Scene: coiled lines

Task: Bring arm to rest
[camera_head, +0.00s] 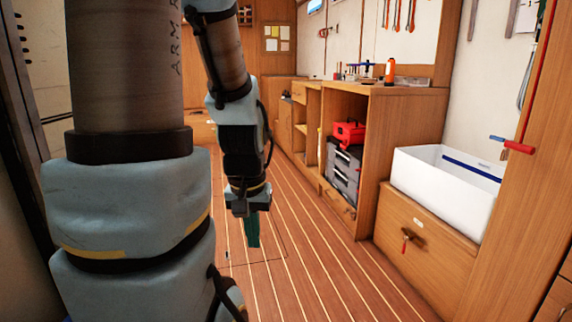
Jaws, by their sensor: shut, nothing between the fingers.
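My arm fills the left part of the head view, with a thick link close to the camera and a thinner forearm beyond it. My gripper (252,232) hangs down from the wrist, pointing at the floor. Its teal fingers are together and nothing shows between them. It hangs in open air over the planked floor, apart from the cabinets. The near arm links hide part of the room behind them.
Wooden cabinets with a workbench (395,91) run along the right. Grey cases and a red case (349,133) sit in an open shelf. A white bin (440,185) stands on a wooden chest (415,234). The striped floor (320,265) is clear between arm and cabinets.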

